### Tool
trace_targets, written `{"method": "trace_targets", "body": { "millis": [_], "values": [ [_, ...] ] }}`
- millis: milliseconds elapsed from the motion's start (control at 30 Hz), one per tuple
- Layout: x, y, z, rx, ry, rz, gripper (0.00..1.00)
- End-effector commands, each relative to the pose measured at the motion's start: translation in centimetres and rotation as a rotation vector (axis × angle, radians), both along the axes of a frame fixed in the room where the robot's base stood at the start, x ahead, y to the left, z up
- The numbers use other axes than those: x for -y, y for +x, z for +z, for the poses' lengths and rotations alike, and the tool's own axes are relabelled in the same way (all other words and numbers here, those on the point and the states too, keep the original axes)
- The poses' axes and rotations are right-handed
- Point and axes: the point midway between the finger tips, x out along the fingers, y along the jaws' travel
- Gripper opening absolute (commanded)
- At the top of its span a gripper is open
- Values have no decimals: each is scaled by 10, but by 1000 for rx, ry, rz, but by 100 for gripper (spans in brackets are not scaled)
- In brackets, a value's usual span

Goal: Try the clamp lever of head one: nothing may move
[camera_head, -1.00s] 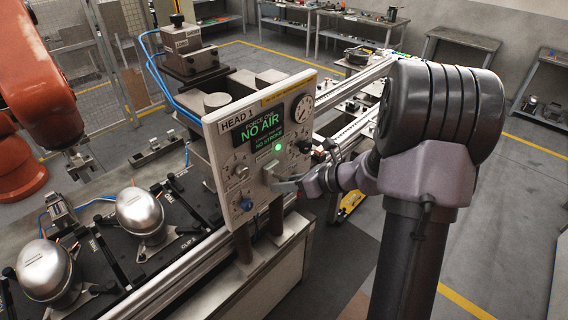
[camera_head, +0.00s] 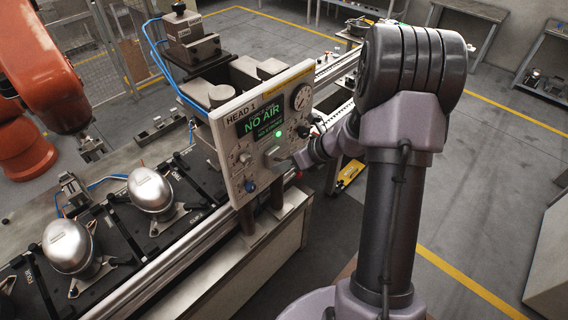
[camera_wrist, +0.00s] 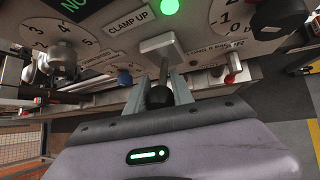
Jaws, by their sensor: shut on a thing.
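The head one panel (camera_head: 237,165) stands upright, labelled HEAD 1, with a dark display (camera_head: 259,122) reading NO AIR in green and a lit green lamp (camera_head: 278,134) below it. In the wrist view the clamp lever (camera_wrist: 160,45) shows as a pale plate with a black knob (camera_wrist: 158,96), under a CLAMP UP label (camera_wrist: 130,21). My gripper (camera_wrist: 162,88) is shut on the lever, one finger on each side of the knob. In the head view my gripper (camera_head: 288,161) is small at the panel's lower right, partly hidden by my wrist.
Beside the lever are a numbered dial (camera_wrist: 62,40) and a red knob (camera_wrist: 231,78). A gauge (camera_head: 302,97) sits at the panel's upper right. Silver compressors (camera_head: 70,246) stand on black pallets at left, near an orange robot arm (camera_head: 45,65).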

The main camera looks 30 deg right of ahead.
Motion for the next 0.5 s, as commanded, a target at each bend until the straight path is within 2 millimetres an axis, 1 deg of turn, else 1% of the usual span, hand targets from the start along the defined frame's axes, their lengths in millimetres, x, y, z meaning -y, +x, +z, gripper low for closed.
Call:
{"method": "trace_targets", "body": {
  "millis": [33, 67, 100, 367, 500],
  "values": [
    [0, 0, 0, 0, 0, 0, 0],
    [0, 0, 0, 0, 0, 0, 30],
    [0, 0, 0, 0, 0, 0, 37],
    [0, 0, 0, 0, 1, 1, 37],
    [4, -4, 7, 1, 1, -1, 37]
  ]
}}
